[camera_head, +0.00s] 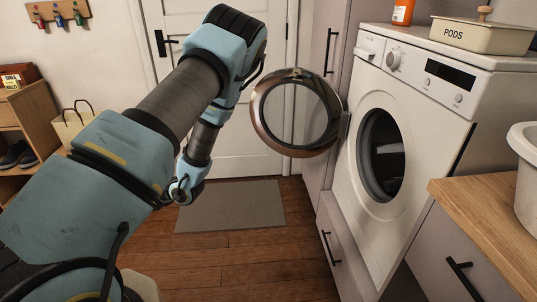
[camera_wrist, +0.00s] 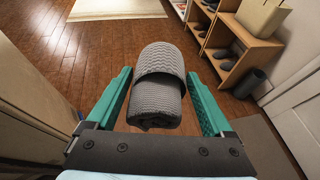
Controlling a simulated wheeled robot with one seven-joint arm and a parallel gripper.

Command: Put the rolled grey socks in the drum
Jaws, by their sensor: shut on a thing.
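The rolled grey socks (camera_wrist: 158,88) are a ribbed, knitted bundle in the wrist view. They sit between the two teal fingers of my gripper (camera_wrist: 159,73), which is shut on them. Wooden floor shows beyond the socks. In the head view my arm hides the socks and the fingers. The washing machine (camera_head: 418,107) is white and stands at the right in the head view. Its round door (camera_head: 296,111) is swung open to the left. The dark drum (camera_head: 382,160) shows through the opening. My wrist is left of the door and lower, apart from the machine.
A pods box (camera_head: 478,37) and an orange bottle (camera_head: 403,12) stand on the machine. A wooden counter (camera_head: 486,207) with a white basin (camera_head: 526,165) is at the right. A grey mat (camera_head: 232,206) lies before the white door. A shoe shelf (camera_head: 22,122) is at the left.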

